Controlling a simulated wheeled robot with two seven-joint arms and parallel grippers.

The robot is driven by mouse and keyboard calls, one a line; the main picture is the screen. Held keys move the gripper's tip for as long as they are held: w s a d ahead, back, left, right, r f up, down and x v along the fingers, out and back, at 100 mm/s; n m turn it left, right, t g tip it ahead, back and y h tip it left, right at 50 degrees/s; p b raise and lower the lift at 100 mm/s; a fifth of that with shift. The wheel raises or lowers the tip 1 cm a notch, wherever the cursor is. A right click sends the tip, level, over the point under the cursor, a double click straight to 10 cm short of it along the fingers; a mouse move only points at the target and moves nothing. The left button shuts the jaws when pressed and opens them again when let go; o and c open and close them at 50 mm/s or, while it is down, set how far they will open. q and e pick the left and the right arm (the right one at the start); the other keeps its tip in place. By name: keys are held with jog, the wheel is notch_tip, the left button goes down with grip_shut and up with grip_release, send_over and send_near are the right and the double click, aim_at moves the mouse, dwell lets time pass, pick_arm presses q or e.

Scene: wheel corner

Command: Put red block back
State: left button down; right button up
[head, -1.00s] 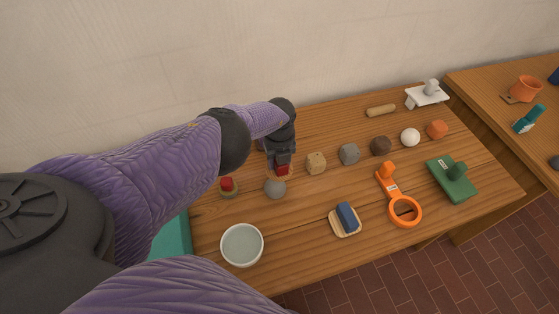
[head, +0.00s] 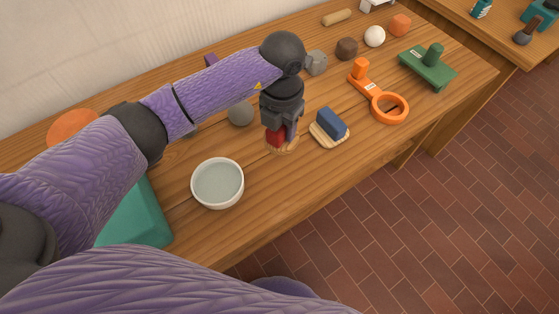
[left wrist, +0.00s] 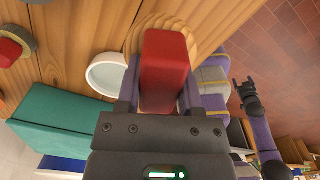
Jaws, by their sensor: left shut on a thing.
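My left gripper (head: 277,128) is shut on a red block (head: 273,138), which shows large between the fingers in the left wrist view (left wrist: 163,62). The block is right over a round wooden piece (head: 284,149) with ring markings, also seen behind the block in the left wrist view (left wrist: 184,32). I cannot tell whether the block touches it. Another red piece (left wrist: 10,50) on a round base shows at the left edge of the left wrist view. My right gripper (left wrist: 244,86) shows small and dark in that view, and its jaw state is unclear.
A white bowl (head: 217,183) stands left of the block. A blue block on a wooden tray (head: 329,130) is close to its right. The front edge is nearby.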

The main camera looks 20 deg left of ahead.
pick_arm(q)
notch_tip(320, 180, down, 8)
jog(key=b, duration=0.3)
jog(key=shift+r, duration=0.2)
jog(key=shift+f, duration=0.2)
jog(key=shift+c, duration=1.2)
grip_release()
